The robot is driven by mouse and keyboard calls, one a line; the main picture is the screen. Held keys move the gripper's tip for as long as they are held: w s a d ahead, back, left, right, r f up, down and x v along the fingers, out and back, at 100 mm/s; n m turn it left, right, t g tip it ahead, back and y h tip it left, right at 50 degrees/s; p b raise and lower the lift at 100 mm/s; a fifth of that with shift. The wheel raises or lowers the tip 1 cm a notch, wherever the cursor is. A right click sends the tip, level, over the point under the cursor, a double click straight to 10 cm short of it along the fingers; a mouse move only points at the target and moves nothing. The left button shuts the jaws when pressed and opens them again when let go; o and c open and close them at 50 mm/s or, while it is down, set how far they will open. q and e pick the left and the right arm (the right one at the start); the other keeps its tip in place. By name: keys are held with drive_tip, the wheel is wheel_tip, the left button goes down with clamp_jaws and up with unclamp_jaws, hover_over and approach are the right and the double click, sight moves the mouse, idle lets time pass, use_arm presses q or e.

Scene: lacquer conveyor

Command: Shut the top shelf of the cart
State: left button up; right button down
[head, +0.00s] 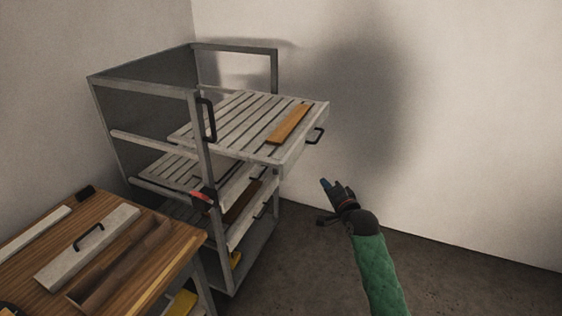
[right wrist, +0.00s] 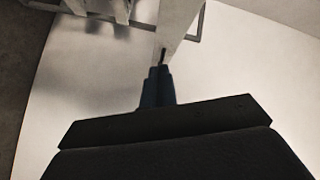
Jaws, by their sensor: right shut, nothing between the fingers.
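The grey metal cart (head: 205,150) stands in the corner, left of centre in the head view. Its top shelf (head: 292,158) is a slatted tray pulled out to the right, well past the frame. A black handle (head: 315,136) is on the shelf's outer end, and an orange-brown board (head: 289,124) lies on the slats. My right gripper (head: 333,184) is shut and empty, below and right of the shelf's outer end, apart from it. In the right wrist view its dark blue fingers (right wrist: 158,87) point toward a pale grey part of the cart (right wrist: 178,30). My left gripper is out of view.
Lower shelves (head: 240,225) sit in the cart below the top one. A wooden table (head: 160,262) with a grey handled panel (head: 88,247) stands at the front left. A bare wall is behind. The floor right of the cart is clear.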

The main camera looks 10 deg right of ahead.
drive_tip(key=m, duration=0.2)
drive_tip(key=m+p, duration=0.3)
drive_tip(key=p, duration=0.2)
approach(295, 157)
drive_tip(key=w+d, duration=0.2)
drive_tip(key=w, duration=0.1)
drive_tip(key=shift+w+a+f+p, duration=0.1)
drive_tip(key=shift+w+a+p, duration=0.75)
drive_tip(key=shift+w+a, duration=0.25)
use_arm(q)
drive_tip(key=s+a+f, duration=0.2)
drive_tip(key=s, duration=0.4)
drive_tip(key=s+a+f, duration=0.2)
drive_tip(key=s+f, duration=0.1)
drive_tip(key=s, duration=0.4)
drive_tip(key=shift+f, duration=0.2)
use_arm(e)
drive_tip(key=shift+w+a+f, duration=0.1)
drive_tip(key=shift+w+a, duration=0.05)
drive_tip(key=shift+a, duration=0.2)
